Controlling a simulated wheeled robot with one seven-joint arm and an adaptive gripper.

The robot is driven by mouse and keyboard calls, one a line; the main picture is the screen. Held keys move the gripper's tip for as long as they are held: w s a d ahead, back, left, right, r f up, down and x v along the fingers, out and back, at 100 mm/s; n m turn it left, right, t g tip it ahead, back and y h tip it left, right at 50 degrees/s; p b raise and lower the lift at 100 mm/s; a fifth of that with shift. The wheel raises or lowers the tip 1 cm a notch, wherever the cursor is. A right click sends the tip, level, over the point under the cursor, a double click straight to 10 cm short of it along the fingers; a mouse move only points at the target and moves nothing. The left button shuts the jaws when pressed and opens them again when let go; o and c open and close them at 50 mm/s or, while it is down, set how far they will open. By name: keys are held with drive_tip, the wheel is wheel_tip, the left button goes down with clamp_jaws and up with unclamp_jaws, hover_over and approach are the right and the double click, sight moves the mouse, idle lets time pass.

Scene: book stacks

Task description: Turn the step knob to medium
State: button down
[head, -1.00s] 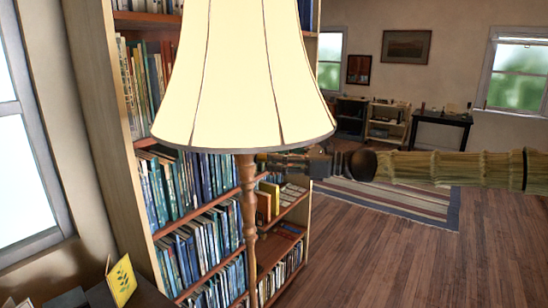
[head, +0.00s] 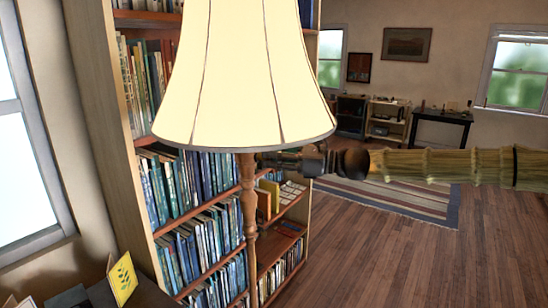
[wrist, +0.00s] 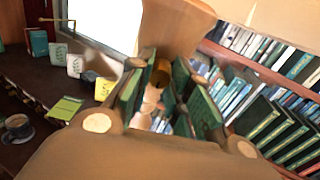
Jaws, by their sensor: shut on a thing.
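The lamp has a pale cream shade (head: 245,80) over a turned wooden post (head: 249,200). My gripper (head: 268,160) reaches in from the right, just under the shade's rim and beside the top of the post. In the wrist view my gripper (wrist: 163,95) has its two dark green fingers on either side of a small brass-coloured piece, the step knob (wrist: 162,70), and is shut on it.
A tall bookcase (head: 120,150) full of books stands close behind the lamp. A dark table (wrist: 30,80) with cards, a green booklet (wrist: 65,108) and a cup (wrist: 18,125) is at the left. A striped rug (head: 400,200) and open wooden floor lie at the right.

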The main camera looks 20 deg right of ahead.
drive_tip(key=n+b, duration=0.2)
drive_tip(key=shift+r+b, duration=0.1)
drive_tip(key=shift+b, duration=0.2)
drive_tip(key=c, duration=1.3)
unclamp_jaws()
drive_tip(key=shift+w+d, duration=0.1)
drive_tip(key=shift+v, duration=6)
